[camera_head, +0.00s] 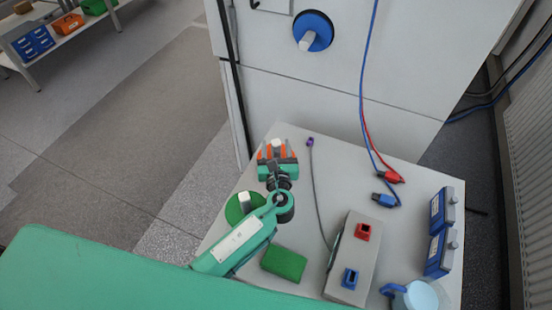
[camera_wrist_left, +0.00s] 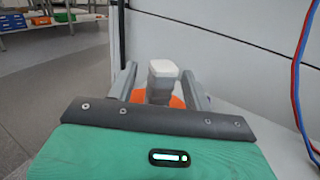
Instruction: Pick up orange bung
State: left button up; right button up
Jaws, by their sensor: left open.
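The orange bung shows in the head view as a pale handle (camera_head: 277,144) with orange parts of its disc (camera_head: 268,153) visible around my gripper, near the table's far left edge. In the left wrist view, its grey-white handle (camera_wrist_left: 162,78) stands up from the orange disc (camera_wrist_left: 177,101), which is partly hidden by my gripper body. My left gripper (camera_head: 277,142) is open over the bung. In the left wrist view its fingers (camera_wrist_left: 160,85) stand on either side of the handle, with gaps on both sides. My right gripper is not in view.
A green bung (camera_head: 233,211) is beside my left arm. A blue bung (camera_head: 320,26) is on the grey cabinet (camera_head: 390,75) behind. A green block (camera_head: 284,264), a grey box with red and blue sockets (camera_head: 367,233), cables and blue batteries (camera_head: 440,250) occupy the table.

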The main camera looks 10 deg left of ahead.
pick_arm(q)
jog(key=shift+w, duration=0.3)
grip_shut()
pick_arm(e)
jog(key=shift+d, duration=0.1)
pick_arm(q)
jog(key=shift+r, duration=0.15)
notch_tip(320, 180, up, 25)
jog(key=p, duration=0.6)
jog(key=shift+p, duration=0.4)
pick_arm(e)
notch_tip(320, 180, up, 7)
